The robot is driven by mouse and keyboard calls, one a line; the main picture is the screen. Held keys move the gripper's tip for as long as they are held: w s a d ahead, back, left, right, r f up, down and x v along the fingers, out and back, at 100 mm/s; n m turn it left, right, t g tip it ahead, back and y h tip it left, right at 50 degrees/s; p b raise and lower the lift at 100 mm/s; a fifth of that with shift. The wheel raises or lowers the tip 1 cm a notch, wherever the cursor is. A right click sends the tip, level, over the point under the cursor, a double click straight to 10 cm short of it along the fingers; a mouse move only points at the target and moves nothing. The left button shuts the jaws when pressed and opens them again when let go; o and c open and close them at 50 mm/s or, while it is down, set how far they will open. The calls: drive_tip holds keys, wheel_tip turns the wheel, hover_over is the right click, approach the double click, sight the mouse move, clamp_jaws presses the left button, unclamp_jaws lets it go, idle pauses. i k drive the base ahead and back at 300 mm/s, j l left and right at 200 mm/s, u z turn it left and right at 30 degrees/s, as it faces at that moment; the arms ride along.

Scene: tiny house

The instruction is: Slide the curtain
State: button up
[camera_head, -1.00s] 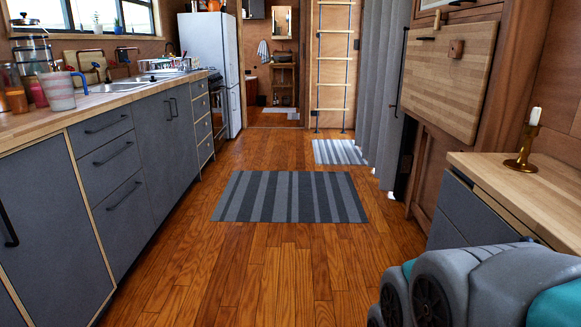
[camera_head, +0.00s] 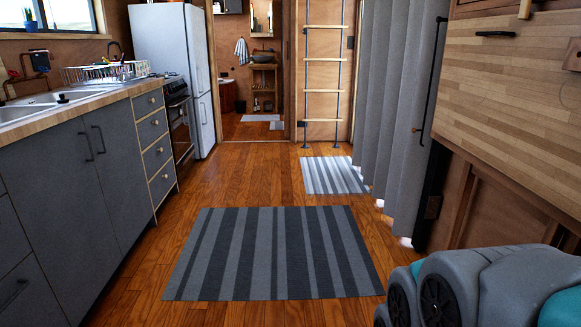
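The grey curtain (camera_head: 392,110) hangs in vertical folds along the right side, from the top of the picture almost to the floor. Its near edge is beside a dark upright frame with a long dark bar handle (camera_head: 429,80). The far edge is close to the ladder. Part of my own arm, grey and teal, shows at the lower right, well short of the curtain. My gripper is not in view.
A striped dark grey rug (camera_head: 275,254) lies on the wooden floor ahead, with a lighter striped mat (camera_head: 332,175) beyond it. Grey cabinets (camera_head: 85,190) and a white fridge (camera_head: 176,70) line the left. A ladder (camera_head: 322,75) stands at the back. A folded wooden board (camera_head: 520,110) is at right.

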sight(376, 43)
drive_tip(key=i, duration=4.3)
drive_tip(key=i+z, duration=0.15)
drive_tip(key=i, duration=0.35)
drive_tip(key=i+j+z, duration=0.2)
drive_tip(key=i, duration=0.3)
drive_tip(key=i+j+z, duration=0.15)
drive_tip(key=i, duration=0.35)
drive_tip(key=i+j+z, duration=0.2)
drive_tip(key=i, duration=0.3)
drive_tip(key=i+j+z, duration=0.2)
drive_tip(key=z, duration=0.15)
drive_tip(key=i+j+z, duration=0.5)
drive_tip(key=z, duration=0.2)
drive_tip(key=i+j+z, duration=0.1)
drive_tip(key=j+z, duration=0.25)
drive_tip(key=i+j+z, duration=0.1)
drive_tip(key=j+z, duration=0.25)
drive_tip(key=j, duration=0.15)
drive_tip(key=j+z, duration=0.3)
drive_tip(key=i+j, duration=0.05)
drive_tip(key=j, duration=0.05)
